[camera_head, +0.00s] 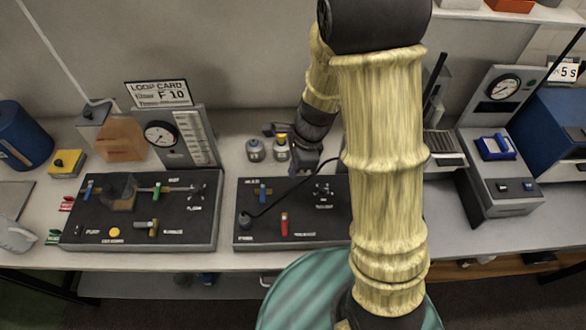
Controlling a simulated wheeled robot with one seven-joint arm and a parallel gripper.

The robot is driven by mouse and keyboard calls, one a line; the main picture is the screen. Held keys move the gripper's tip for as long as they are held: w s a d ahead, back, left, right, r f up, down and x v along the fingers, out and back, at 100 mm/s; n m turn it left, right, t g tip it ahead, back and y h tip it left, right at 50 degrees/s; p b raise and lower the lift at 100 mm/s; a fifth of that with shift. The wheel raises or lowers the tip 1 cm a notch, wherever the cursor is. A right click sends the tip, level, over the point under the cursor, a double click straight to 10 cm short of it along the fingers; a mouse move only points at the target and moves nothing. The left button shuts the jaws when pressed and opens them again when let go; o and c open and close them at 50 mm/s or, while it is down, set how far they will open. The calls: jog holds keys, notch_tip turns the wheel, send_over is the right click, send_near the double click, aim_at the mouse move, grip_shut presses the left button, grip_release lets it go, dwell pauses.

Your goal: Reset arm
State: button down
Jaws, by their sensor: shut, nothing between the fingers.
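My arm, bamboo-patterned with dark joints, rises through the middle of the view and bends back down toward the bench. My gripper (305,162) is the small dark end below the wrist. It is shut, with nothing seen in it, over or just behind the back edge of the middle black panel (300,238). Its fingertips are small and hard to make out. Two small bottles, one grey (255,150) and one with a yellow top (281,148), stand just left of it. My arm hides the right part of the middle panel.
A left black panel (140,235) carries valves, with a gauge stand (182,140) and loop card (160,93) behind. A black cable crosses the middle panel from a knob (245,220). A grey gauge machine (497,150) and blue box (548,130) stand right. A green striped round surface (285,300) lies in front.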

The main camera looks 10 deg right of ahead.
dwell(0.3)
jog(key=s+d+r+n+t+h, duration=0.2)
jog(key=s+d+r+n, duration=0.5)
jog(key=n, duration=1)
jog(key=shift+d+r+t+h, duration=0.4)
jog(key=shift+d+r, duration=0.25)
jog(key=shift+d, duration=0.4)
jog(key=shift+w, duration=0.1)
